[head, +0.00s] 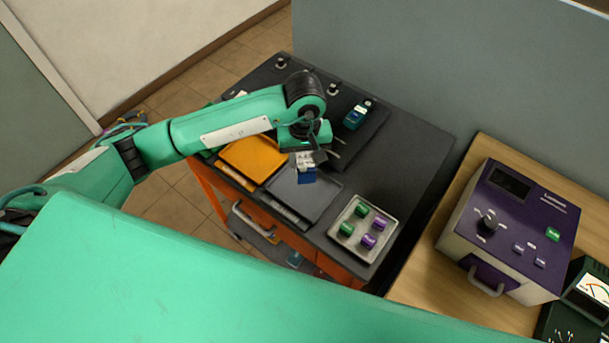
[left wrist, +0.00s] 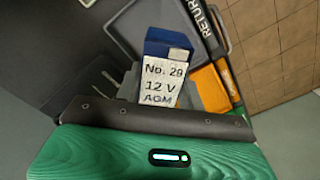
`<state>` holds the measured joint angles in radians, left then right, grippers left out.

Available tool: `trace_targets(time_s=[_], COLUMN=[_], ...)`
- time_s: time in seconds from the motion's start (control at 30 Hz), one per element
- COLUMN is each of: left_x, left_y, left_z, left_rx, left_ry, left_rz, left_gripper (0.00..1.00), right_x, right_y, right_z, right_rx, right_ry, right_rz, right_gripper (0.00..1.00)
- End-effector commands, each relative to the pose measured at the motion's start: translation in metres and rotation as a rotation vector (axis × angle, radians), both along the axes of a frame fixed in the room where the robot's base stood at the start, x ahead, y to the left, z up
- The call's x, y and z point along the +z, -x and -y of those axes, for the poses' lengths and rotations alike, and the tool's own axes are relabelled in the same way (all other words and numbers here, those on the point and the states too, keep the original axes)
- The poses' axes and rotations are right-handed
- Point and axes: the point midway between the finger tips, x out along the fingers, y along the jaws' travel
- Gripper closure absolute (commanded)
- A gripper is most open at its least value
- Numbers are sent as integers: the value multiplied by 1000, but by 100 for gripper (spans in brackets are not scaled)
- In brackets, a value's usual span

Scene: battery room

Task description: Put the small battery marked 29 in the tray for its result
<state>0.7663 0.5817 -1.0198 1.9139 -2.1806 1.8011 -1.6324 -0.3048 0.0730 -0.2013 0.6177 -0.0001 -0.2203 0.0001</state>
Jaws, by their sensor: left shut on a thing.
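The small battery (head: 306,174) is blue with a white label; the left wrist view shows the battery (left wrist: 166,75) marked "No. 29, 12 V AGM". My left gripper (head: 307,158) is shut on it, above the dark grey tray (head: 318,204) on the cart. Whether the battery touches the tray cannot be told. The grey tray also shows in the left wrist view (left wrist: 130,22), beside a dark strip lettered "RETURN" (left wrist: 212,30). An orange tray (head: 262,152) lies to the left of the grey one. A sliver of green (head: 207,153) shows past my arm. My right gripper is out of view.
A metal tray (head: 342,240) with green and purple pieces sits at the cart's near right corner. Another blue battery (head: 355,116) stands farther back on the cart. A purple tester (head: 520,225) and a dark meter (head: 585,300) stand on the wooden bench at right.

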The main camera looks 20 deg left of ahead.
Motion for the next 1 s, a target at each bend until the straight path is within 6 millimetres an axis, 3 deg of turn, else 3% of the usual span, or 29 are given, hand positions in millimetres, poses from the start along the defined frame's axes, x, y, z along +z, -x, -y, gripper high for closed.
trace_targets(time_s=[0.2,0.7,1.0], left_x=[-44,-100,-106], left_y=[1,0,-1], left_z=[0,1,0], left_rx=[1,1,-1], left_ry=[0,2,1], left_rz=[-3,0,3], left_gripper=[100,100,100], right_x=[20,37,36], right_y=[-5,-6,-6], right_z=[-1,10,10], right_rx=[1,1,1], right_ry=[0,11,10], right_rz=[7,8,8], right_gripper=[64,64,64])
